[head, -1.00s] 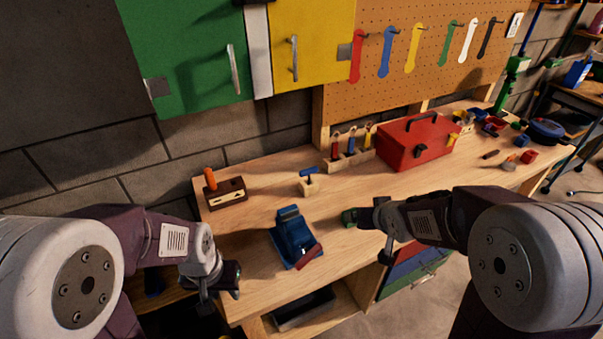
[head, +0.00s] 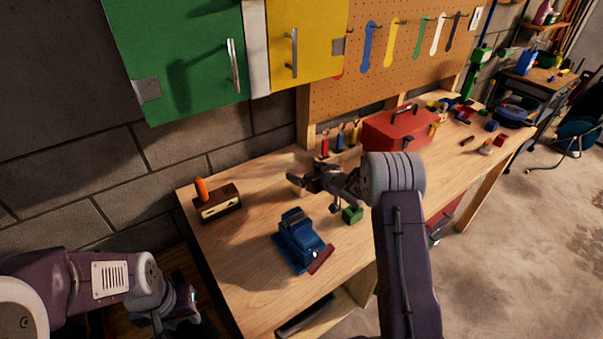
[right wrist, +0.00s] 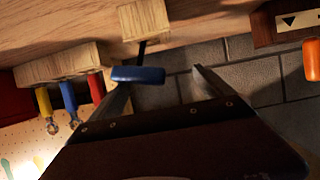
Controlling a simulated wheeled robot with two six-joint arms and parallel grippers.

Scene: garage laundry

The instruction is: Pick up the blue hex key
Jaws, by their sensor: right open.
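The blue hex key (right wrist: 138,75) has a blue cross handle and a dark shaft standing in a small wooden block (right wrist: 146,18). In the right wrist view its handle lies at the mouth of my right gripper (right wrist: 162,80), overlapping the left finger, with a gap to the right finger. The jaws are open and not closed on it.
A blue vise-like tool (head: 297,238) and a green block (head: 352,215) lie nearer the front. A rack of coloured screwdrivers (head: 338,140) and a red toolbox (head: 395,128) are behind and right.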

